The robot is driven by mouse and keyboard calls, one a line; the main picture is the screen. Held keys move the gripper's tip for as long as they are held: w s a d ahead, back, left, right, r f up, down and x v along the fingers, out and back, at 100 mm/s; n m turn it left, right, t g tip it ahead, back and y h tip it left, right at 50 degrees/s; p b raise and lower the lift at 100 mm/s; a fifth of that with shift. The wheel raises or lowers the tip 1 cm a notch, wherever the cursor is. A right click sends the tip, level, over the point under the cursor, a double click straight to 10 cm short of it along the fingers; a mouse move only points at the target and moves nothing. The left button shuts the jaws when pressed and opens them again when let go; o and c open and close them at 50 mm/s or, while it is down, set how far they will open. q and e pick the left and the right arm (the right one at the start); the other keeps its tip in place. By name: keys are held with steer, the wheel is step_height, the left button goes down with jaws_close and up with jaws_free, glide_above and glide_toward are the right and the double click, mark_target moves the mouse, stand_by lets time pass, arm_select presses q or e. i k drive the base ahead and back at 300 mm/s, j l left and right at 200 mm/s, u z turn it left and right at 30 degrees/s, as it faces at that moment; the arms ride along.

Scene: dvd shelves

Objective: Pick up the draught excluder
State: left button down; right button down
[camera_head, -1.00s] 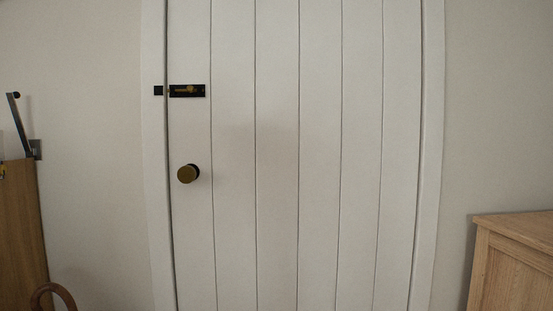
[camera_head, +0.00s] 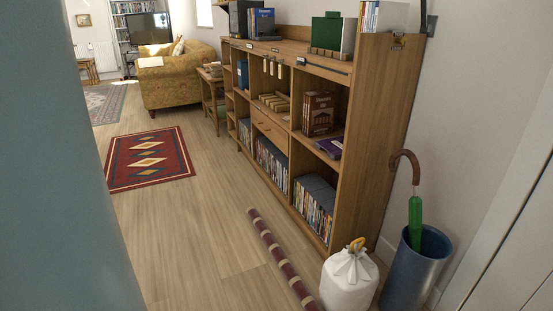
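The draught excluder (camera_head: 276,249) looks to be the long, thin roll banded in maroon and cream that lies on the wooden floor. It runs from in front of the shelf unit towards the bottom of the picture, where its near end is cut off beside a white tied bag. Neither of my grippers shows in the head view.
A wooden shelf unit (camera_head: 375,140) with DVDs and books stands to the right. The white bag (camera_head: 348,280) and a blue bin (camera_head: 403,275) holding a green umbrella (camera_head: 415,225) stand near its end. A teal surface (camera_head: 60,200) blocks the left. Floor (camera_head: 190,225) is clear beside a red rug (camera_head: 148,158).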

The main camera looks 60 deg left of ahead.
mark_target(306, 301)
steer(key=u, duration=2.4)
steer(key=i+u, duration=0.1)
steer(key=u, duration=0.3)
steer(key=l+u, duration=0.1)
steer(key=u, duration=0.35)
steer(key=i+l+u, duration=0.1)
steer(key=u, duration=0.35)
steer(key=l+u, duration=0.1)
steer(key=u, duration=0.35)
steer(key=i+l+u, duration=0.15)
steer(key=l+u, duration=0.15)
steer(key=u, duration=0.2)
steer(key=l+u, duration=0.75)
steer(key=u, duration=0.2)
steer(key=i+l+u, duration=0.2)
steer(key=l, duration=1.2)
steer(key=l+z, duration=0.25)
steer(key=z, duration=0.25)
steer(key=l+z, duration=0.25)
steer(key=z, duration=1.2)
steer(key=i+z, duration=0.1)
steer(key=z, duration=0.85)
steer(key=i+z, duration=0.1)
steer(key=z, duration=0.9)
steer(key=i+z, duration=0.1)
steer(key=z, duration=0.85)
